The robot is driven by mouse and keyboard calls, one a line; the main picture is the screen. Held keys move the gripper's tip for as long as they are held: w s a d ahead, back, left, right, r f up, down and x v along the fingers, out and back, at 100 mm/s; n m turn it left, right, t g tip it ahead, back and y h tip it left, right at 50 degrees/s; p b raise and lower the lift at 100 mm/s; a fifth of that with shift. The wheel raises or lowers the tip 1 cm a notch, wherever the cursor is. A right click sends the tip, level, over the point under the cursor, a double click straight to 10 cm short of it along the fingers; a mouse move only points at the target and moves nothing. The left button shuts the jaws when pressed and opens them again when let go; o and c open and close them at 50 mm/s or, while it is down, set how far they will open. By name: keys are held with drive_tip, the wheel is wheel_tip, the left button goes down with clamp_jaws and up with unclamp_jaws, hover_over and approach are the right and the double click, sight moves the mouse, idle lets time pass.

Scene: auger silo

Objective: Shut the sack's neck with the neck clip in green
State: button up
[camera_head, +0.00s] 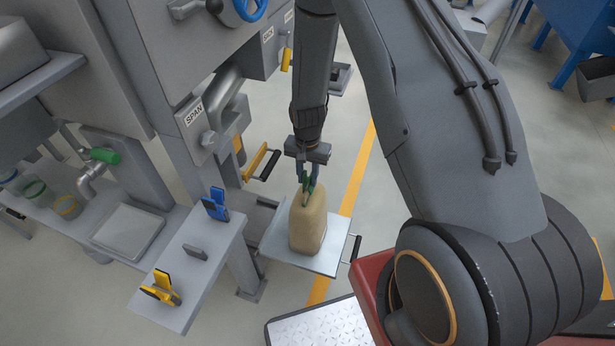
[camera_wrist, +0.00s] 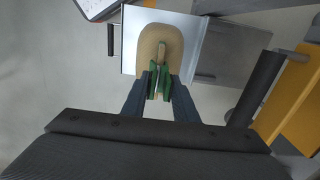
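A tan sack (camera_head: 308,222) stands upright on a light metal plate (camera_head: 285,252); in the wrist view it shows from above (camera_wrist: 147,45), with its narrow neck (camera_wrist: 161,50) as a raised ridge. My gripper (camera_head: 307,174) points down just above the sack. Its two dark blue-grey fingers (camera_wrist: 160,92) are on either side of the green neck clip (camera_wrist: 153,80), which also shows in the head view (camera_head: 309,188). The clip's jaws are at the neck, one on each side of its near part. I cannot tell whether they press on it.
A side shelf (camera_head: 190,275) at the left holds a blue clip (camera_head: 215,205), a yellow clip (camera_head: 161,289) and a bare grey holder (camera_head: 195,252). A yellow lever with a black grip (camera_head: 262,165) is behind the plate. A tread plate (camera_head: 320,328) lies in front.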

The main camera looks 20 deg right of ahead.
drive_tip(key=o, duration=0.6)
drive_tip(key=shift+r, duration=0.1)
wheel_tip(320, 180, up, 8)
drive_tip(key=b, duration=0.1)
drive_tip(key=shift+b, duration=0.4)
drive_tip(key=s+r+n+t, duration=0.1)
drive_tip(key=s+r+n, duration=0.6)
drive_tip(key=s+r, duration=1)
drive_tip(key=shift+s+r, duration=0.15)
drive_tip(key=shift+r, duration=0.65)
